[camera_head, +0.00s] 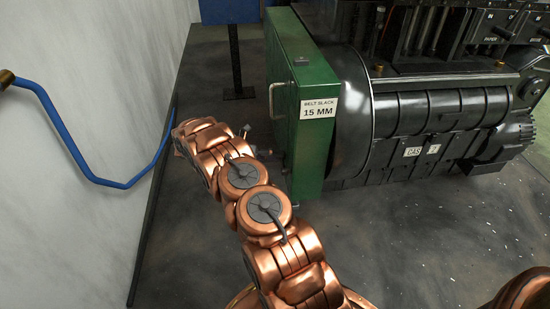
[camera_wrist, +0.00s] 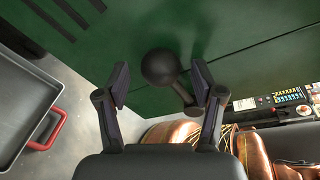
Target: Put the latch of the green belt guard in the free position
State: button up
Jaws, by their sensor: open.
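The green belt guard (camera_head: 305,65) stands at the left end of the engine, with a "BELT SLACK 15 MM" label on its side. Its green face (camera_wrist: 240,22) fills the upper part of the wrist view. The latch (camera_wrist: 160,67) shows there as a dark round knob on a short lever slanting down to the right. My gripper (camera_wrist: 160,84) is open, with one finger on each side of the knob. The left finger is apart from it; the right fingertip overlaps the lever in the picture, and I cannot tell whether they touch. In the head view my arm hides the latch.
A pale bent handle (camera_head: 274,101) sticks out from the guard's left edge. A blue pipe rail (camera_head: 82,160) runs along the left wall. A grey tray with a red handle (camera_wrist: 47,130) lies left in the wrist view. The floor in front of the engine is mostly clear.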

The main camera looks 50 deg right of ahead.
jog(key=shift+c, duration=0.2)
grip_shut()
dwell(0.4)
